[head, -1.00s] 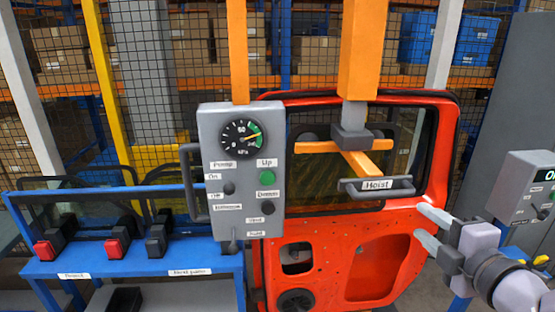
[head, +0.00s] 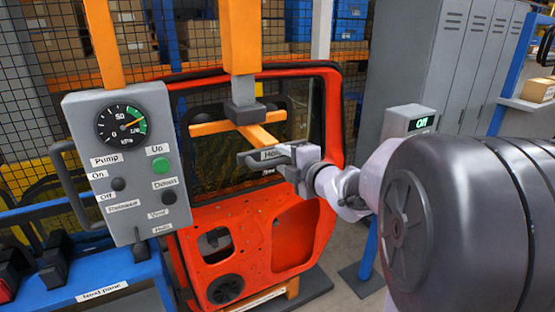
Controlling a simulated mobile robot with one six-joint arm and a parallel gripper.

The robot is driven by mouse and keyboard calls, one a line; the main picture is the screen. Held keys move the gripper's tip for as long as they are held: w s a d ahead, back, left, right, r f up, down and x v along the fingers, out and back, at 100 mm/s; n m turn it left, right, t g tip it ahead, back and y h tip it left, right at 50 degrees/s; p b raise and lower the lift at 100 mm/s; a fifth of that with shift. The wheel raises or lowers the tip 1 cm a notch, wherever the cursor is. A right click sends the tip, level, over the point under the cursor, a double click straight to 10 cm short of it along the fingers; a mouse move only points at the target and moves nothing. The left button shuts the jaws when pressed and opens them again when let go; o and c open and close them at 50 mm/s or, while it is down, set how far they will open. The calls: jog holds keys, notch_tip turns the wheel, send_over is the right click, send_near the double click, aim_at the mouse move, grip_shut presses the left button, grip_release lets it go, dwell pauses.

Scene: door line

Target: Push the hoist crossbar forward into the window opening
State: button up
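The orange hoist crossbar (head: 207,128) spans the upper part of the window opening (head: 222,165) in the red door (head: 250,240). From this angle I cannot tell whether it is in front of the opening or inside it. An orange arm (head: 260,136) runs from under the hoist column (head: 240,40) toward a grey handle labelled Hoist (head: 262,155). My gripper (head: 284,162) is at the right part of this handle, overlapping it in view. Its fingers are partly hidden against the handle, so their opening and any grip are unclear.
A grey control box (head: 130,160) with a gauge and buttons hangs left of the door. A blue rack (head: 105,280) stands at lower left. A grey box with a green display (head: 408,122) and grey lockers (head: 470,60) stand at right.

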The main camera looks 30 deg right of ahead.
grip_shut()
dwell(1.3)
